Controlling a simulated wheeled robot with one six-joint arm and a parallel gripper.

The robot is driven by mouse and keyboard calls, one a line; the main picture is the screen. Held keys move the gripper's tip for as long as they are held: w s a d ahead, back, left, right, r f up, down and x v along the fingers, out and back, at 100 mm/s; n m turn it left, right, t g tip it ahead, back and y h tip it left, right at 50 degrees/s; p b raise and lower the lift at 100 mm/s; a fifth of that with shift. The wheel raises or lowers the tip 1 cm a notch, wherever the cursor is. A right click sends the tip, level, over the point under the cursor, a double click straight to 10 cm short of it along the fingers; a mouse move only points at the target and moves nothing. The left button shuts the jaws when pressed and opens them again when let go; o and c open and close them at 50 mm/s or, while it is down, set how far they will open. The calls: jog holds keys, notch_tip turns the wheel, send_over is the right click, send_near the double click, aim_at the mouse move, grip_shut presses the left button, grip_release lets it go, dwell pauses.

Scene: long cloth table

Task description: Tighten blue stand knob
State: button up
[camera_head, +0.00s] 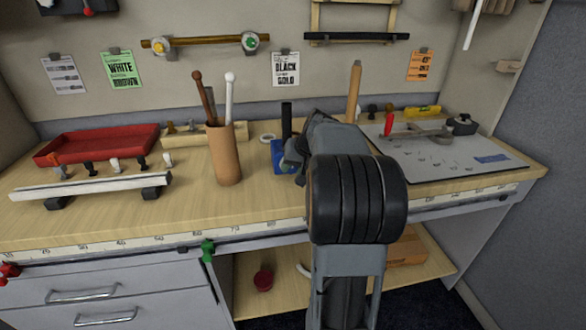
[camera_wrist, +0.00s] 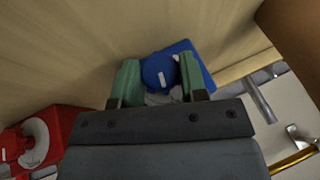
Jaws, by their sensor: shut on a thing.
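A small blue stand (camera_head: 279,155) with a black upright post (camera_head: 286,120) sits on the bench just left of my arm in the head view. In the wrist view its blue base (camera_wrist: 200,62) lies behind the round blue knob (camera_wrist: 158,71), which bears a white mark. My gripper (camera_wrist: 160,80) has its two green fingers on either side of the knob and is shut on it. In the head view my arm covers most of the gripper, and the knob is hidden.
A brown cup (camera_head: 224,155) holding rods stands close left of the blue stand. A grey board (camera_head: 450,160) with tools lies to the right. A red tray (camera_head: 100,145) and a white rail (camera_head: 92,186) are at the left. A red item (camera_wrist: 40,135) shows in the wrist view.

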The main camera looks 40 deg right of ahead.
jog(key=y, duration=0.1)
jog(key=t+y+b, duration=0.2)
jog(key=shift+s+d+f+m+y, duration=0.1)
jog(key=shift+d+f+m+y, duration=0.1)
jog(key=shift+f+m+y, duration=0.15)
jog(key=shift+d+r+m+t+y+b, duration=0.1)
jog(key=shift+m+t+y+b, duration=0.55)
jog(key=shift+t+y+b, duration=0.95)
jog(key=shift+g+y, duration=0.25)
jog(key=shift+g, duration=0.05)
jog(key=o, duration=0.9)
jog(key=shift+p, duration=0.3)
